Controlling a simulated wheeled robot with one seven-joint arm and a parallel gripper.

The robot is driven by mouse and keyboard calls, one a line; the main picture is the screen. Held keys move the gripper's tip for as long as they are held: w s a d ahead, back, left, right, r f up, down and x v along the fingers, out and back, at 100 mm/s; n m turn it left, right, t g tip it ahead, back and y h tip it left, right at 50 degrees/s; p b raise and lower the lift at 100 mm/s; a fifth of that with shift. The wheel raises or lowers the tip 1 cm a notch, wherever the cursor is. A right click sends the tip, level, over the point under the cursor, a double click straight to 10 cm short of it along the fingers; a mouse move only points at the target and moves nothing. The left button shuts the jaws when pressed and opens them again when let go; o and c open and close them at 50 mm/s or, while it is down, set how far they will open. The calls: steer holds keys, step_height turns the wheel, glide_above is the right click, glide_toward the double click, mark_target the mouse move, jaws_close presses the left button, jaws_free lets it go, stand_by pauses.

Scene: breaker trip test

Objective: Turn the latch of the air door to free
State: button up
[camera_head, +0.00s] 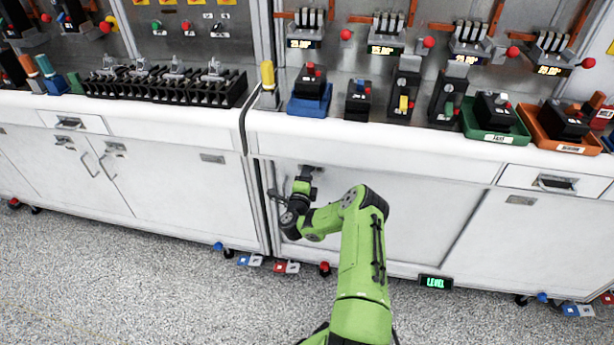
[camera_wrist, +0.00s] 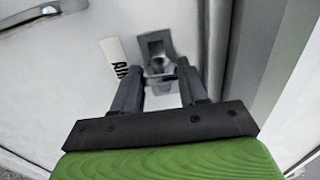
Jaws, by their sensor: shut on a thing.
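The air door (camera_head: 425,205) is a white panel in the lower front of the right-hand bench, and it looks closed. Its latch (camera_wrist: 155,45) is a small grey metal fitting beside a white label reading "AIR" (camera_wrist: 116,58). My gripper (camera_wrist: 160,70) reaches to the latch, with its two dark fingers on either side of the lower part and shut on it. In the head view my gripper (camera_head: 307,181) is at the door's upper left. There the fingertips and much of the latch are hard to make out. The latch's exact turn angle cannot be told.
Boxed devices, a blue tray (camera_head: 311,104) and a green tray (camera_head: 495,134) stand on the bench above. A "LEVEL" display (camera_head: 435,282) is low right. Speckled floor in front is open.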

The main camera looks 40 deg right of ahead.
steer(key=shift+a+f, duration=0.1)
stand_by(0.3)
steer(key=o, duration=1.1)
steer(key=shift+c, duration=0.2)
steer(key=r+p+v, duration=0.1)
steer(key=p+v, duration=0.7)
steer(key=v, duration=0.5)
steer(key=shift+a+p, duration=0.3)
steer(key=shift+p, duration=0.05)
steer(key=shift+a+p, duration=0.1)
steer(key=shift+p, duration=0.7)
